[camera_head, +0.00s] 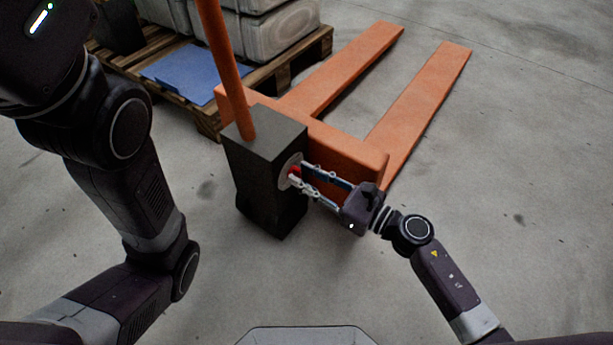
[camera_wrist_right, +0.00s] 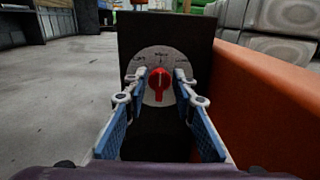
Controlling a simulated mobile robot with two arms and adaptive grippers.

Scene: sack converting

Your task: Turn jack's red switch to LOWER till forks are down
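The orange pallet jack (camera_head: 345,150) stands on the floor, its two forks pointing away to the upper right and its handle rising from a dark box (camera_head: 262,150). The red switch (camera_wrist_right: 158,84) sits on a round pale dial (camera_wrist_right: 160,62) on the box's face. Its knob looks upright in the right wrist view; the dial lettering is too small to read. My right gripper (camera_head: 297,178) reaches the dial, its fingertips either side of the switch. In the right wrist view the fingers (camera_wrist_right: 160,90) are apart, with gaps beside the knob. My left gripper is out of view.
A wooden pallet (camera_head: 205,115) with grey sacks (camera_head: 270,30) and a blue sheet (camera_head: 185,72) stands behind the jack at the upper left. The jack's orange body (camera_wrist_right: 265,95) runs close along the right of my right gripper. Open concrete floor lies to the right.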

